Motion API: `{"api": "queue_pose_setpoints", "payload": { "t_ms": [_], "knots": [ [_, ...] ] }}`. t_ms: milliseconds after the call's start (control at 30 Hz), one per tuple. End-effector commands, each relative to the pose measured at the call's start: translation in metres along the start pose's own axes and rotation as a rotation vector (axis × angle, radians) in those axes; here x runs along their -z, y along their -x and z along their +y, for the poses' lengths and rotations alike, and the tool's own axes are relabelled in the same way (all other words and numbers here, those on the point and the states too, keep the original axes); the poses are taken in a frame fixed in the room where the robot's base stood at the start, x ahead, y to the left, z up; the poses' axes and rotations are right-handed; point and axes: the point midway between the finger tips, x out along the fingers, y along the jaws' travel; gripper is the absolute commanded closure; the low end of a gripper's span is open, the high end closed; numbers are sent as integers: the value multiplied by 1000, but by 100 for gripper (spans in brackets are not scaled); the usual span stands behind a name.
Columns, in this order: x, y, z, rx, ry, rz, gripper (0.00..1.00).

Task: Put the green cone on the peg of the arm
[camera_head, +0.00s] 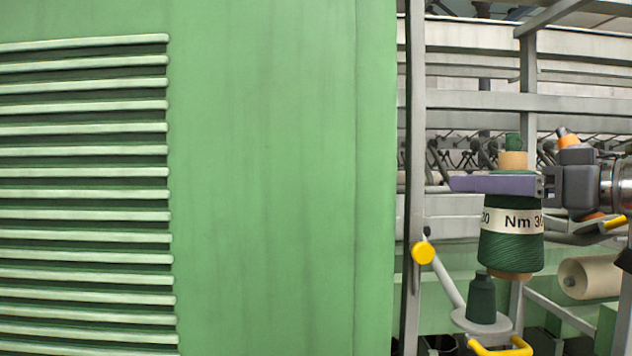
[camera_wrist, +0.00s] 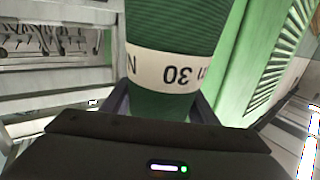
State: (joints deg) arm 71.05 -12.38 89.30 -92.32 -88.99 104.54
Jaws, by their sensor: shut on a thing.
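The green cone (camera_head: 510,250) is a dark green yarn cone with a white "Nm 30" band and a tan tube end at its bottom. My gripper (camera_head: 490,184) is shut on it near its top, and the cone hangs upright. In the wrist view the cone (camera_wrist: 175,105) fills the upper middle between my fingers. The peg (camera_head: 481,300) is a dark green stub on a grey disc at the end of the grey arm (camera_head: 448,275). The cone's bottom is near the height of the peg's top and to its right; depth between them is unclear.
A large green louvred cabinet (camera_head: 270,180) fills the left. A grey upright post (camera_head: 414,150) stands beside the peg's arm. A yellow knob (camera_head: 423,252) and a yellow handle (camera_head: 500,348) sit near the disc. A beige roll (camera_head: 590,277) lies at the right.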

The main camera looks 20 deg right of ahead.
Motion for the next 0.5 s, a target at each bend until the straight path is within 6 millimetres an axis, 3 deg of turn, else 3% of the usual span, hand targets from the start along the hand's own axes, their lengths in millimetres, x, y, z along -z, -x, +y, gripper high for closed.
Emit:
{"api": "queue_pose_setpoints", "payload": {
  "t_ms": [500],
  "knots": [
    [0, -21, 13, 2, 2, 1, 100]
  ]
}}
